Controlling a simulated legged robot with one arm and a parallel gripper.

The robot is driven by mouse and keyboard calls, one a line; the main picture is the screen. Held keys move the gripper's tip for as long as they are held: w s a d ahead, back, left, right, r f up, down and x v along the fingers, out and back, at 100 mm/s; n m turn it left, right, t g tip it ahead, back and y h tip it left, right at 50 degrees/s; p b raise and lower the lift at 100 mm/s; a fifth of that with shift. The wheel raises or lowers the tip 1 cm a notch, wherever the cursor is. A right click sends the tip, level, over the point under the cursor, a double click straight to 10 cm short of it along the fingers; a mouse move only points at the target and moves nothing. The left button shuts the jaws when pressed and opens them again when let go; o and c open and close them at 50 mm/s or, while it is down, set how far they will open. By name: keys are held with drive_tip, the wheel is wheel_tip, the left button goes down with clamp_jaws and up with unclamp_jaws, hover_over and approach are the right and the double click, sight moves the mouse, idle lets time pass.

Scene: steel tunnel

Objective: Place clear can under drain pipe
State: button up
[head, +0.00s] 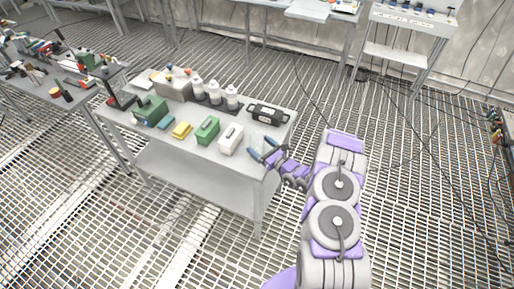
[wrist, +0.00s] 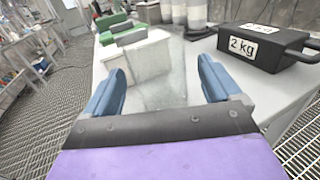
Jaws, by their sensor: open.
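My gripper (head: 263,148) is open at the right end of the grey metal table, its blue fingers apart. In the wrist view, my gripper (wrist: 162,72) has a faint see-through shape, which looks like the clear can (wrist: 165,92), between its fingers. The can's outline is hard to make out, and I cannot tell whether either finger touches it. A white box (head: 231,138) stands just left of the gripper; the white box (wrist: 138,58) is beyond the fingers in the wrist view. I cannot pick out a drain pipe in either view.
A black 2 kg weight (head: 268,113) lies behind the gripper. A green box (head: 207,130), a yellow block (head: 181,130) and several grey-white bottles (head: 214,92) share the table (head: 200,165). Another cluttered table (head: 60,88) stands at left. Open grated floor (head: 420,200) lies to the right.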

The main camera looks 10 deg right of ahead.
drive_tip(key=x, duration=0.4)
drive_tip(key=shift+f+b, duration=0.2)
drive_tip(key=shift+b, duration=0.15)
drive_tip(key=c, duration=1.2)
drive_tip(key=shift+o, duration=0.2)
drive_tip(key=shift+r, duration=0.15)
